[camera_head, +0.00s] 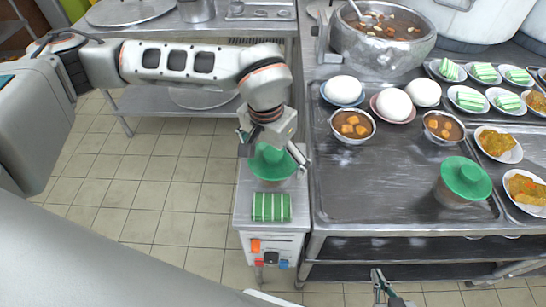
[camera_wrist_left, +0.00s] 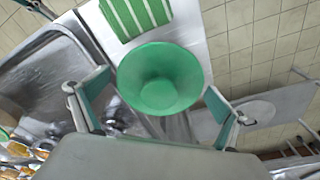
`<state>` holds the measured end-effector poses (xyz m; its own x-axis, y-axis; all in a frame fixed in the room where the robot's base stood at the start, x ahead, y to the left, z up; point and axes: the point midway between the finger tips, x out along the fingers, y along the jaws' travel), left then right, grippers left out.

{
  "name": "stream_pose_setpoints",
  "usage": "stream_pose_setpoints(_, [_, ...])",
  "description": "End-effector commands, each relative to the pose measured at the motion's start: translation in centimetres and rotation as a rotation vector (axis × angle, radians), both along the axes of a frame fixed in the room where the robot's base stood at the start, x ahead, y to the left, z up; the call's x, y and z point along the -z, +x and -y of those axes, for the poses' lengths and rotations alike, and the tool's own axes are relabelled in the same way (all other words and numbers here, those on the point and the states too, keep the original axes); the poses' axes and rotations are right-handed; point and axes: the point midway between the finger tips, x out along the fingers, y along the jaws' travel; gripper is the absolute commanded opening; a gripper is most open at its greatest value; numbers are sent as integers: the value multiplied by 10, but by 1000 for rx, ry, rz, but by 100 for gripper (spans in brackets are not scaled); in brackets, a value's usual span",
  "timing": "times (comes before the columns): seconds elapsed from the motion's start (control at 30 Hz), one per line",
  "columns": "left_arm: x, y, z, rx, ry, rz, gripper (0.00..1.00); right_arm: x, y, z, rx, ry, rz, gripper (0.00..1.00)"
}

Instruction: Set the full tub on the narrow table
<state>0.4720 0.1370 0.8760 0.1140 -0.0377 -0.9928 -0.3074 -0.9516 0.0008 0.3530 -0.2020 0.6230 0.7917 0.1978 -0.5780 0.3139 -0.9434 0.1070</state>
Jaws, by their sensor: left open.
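A tub with a green lid (camera_head: 268,165) stands at the narrow table (camera_head: 243,215), behind a green-and-white striped item (camera_head: 272,207). My left gripper (camera_head: 272,150) is over this tub and open, with one finger on each side of it. In the left wrist view the green lid (camera_wrist_left: 160,80) lies between the spread fingers, which look apart from its rim. A second tub with a green lid (camera_head: 464,182) stands on the wide steel table at right. What either tub holds is hidden by its lid. My right gripper (camera_head: 383,287) is partly in view at the bottom edge.
The wide steel table (camera_head: 390,190) adjoins the narrow one and carries bowls of brown soup (camera_head: 352,125), white buns (camera_head: 394,105), plates of food (camera_head: 498,145) and a large pot (camera_head: 380,50). Its front middle is clear. Another steel table (camera_head: 225,28) stands at the back left.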

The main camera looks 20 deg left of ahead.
Motion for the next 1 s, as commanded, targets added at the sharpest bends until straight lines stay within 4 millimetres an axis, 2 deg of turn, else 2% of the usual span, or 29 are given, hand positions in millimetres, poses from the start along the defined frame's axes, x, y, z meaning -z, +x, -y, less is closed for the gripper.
stream_pose_setpoints(0.17, [-23,-1,-1,1,0,5,99,-1,0,0,0,0,1,0])
stream_pose_setpoints(0.4, [-73,-7,-3,1,0,7,99,-3,1,0,1,0,2,0])
stream_pose_setpoints(0.6, [-105,-11,-4,0,0,4,99,-3,1,0,1,0,2,0])
stream_pose_setpoints(0.8, [-119,-13,-4,0,-1,2,99,-4,1,0,1,0,2,0])
stream_pose_setpoints(1.0, [-121,-14,-5,0,0,1,99,-3,1,0,1,0,2,0])
